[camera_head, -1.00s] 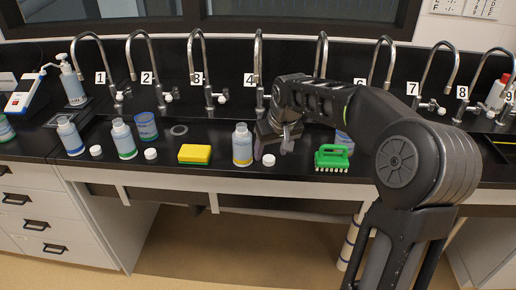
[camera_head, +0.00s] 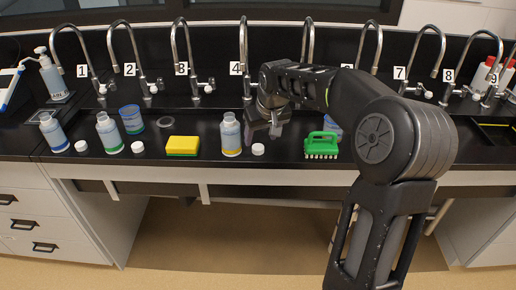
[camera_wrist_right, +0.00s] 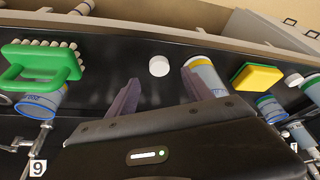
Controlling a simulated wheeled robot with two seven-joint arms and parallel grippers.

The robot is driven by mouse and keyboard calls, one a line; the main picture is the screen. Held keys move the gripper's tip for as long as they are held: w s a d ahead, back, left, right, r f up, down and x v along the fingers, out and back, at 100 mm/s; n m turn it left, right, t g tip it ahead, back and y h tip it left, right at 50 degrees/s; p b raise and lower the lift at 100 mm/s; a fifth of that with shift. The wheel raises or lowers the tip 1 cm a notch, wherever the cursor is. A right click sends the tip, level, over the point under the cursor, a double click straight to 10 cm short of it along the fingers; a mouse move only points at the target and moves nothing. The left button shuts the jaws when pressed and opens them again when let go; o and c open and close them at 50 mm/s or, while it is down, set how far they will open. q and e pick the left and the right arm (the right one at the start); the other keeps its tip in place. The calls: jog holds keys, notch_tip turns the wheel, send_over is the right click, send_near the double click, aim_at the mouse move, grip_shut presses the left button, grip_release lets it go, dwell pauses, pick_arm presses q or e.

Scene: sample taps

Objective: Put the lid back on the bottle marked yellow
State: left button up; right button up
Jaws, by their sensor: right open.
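The bottle marked yellow (camera_head: 231,137) stands upright and lidless on the black bench, with a yellow band near its base. A white lid (camera_head: 258,149) lies on the bench just right of it. My right gripper (camera_head: 263,131) is open and empty, behind the lid and right of the bottle. In the right wrist view the gripper (camera_wrist_right: 157,92) has its two fingers apart. The lid (camera_wrist_right: 159,66) shows between and beyond the fingertips, and the bottle (camera_wrist_right: 203,72) is close by the right-hand finger, partly hidden by it. My left gripper is not in view.
A yellow sponge (camera_head: 183,145) lies left of the bottle, a green brush (camera_head: 321,146) right of the lid. Blue-banded (camera_head: 53,131) and green-banded (camera_head: 109,132) bottles stand farther left, each with a white lid beside it. Numbered taps line the back.

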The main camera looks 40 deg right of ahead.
aim_at(258, 147)
jog(key=shift+p+x, duration=0.6)
jog(key=shift+x, duration=2.1)
jog(key=shift+s, duration=0.1)
jog(key=shift+c, duration=0.3)
grip_shut()
